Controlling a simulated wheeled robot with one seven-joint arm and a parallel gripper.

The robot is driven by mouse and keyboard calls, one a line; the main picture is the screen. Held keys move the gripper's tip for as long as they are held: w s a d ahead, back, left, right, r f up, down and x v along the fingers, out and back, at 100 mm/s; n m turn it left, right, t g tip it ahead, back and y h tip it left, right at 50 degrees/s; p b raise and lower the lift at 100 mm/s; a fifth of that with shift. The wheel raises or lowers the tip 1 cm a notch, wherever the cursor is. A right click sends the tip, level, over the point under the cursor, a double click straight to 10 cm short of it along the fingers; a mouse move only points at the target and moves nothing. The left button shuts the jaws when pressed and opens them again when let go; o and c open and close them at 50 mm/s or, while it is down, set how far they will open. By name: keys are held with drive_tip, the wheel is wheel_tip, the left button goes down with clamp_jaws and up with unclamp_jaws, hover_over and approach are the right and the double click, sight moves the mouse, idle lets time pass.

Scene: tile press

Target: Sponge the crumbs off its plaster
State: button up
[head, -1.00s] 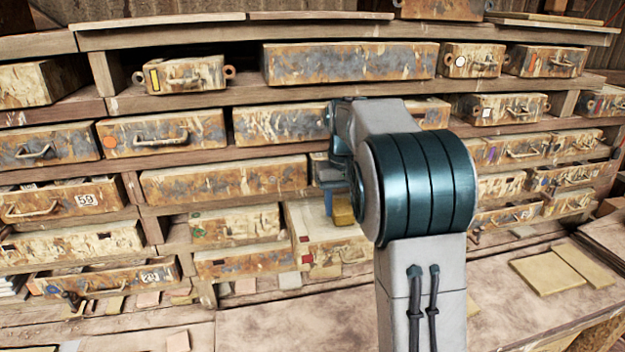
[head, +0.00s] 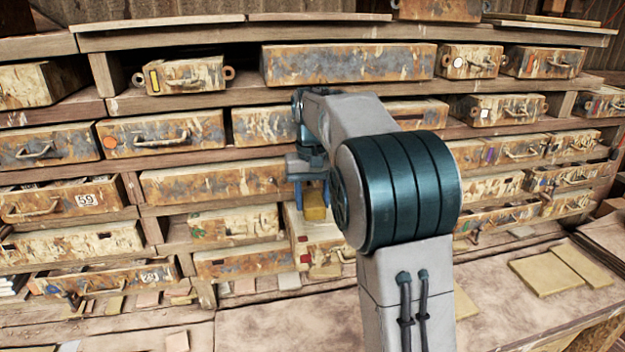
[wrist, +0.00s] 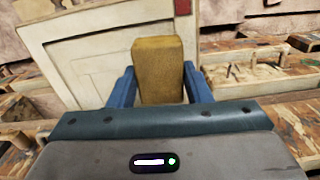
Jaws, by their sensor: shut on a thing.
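My gripper (head: 311,198) points down with its blue fingers on either side of a yellow-brown sponge (head: 315,213). The fingers are shut on the sponge, which also shows in the wrist view (wrist: 159,68). A cream plaster block (head: 319,238) with small red squares stands behind and below the sponge. In the wrist view the plaster (wrist: 72,50) fills the upper left, with straight ridges and recessed panels. The sponge hides part of it. I cannot tell whether the sponge touches the plaster. I cannot make out any crumbs.
Shelves of rusty, peeling drawers surround the plaster, with a drawer (head: 223,184) above left and another drawer (head: 243,264) at lower left. The bench (head: 270,325) in front is mostly bare. Flat tan tiles (head: 546,273) lie at its right.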

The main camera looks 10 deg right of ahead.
drive_tip(key=shift+r, duration=2.45)
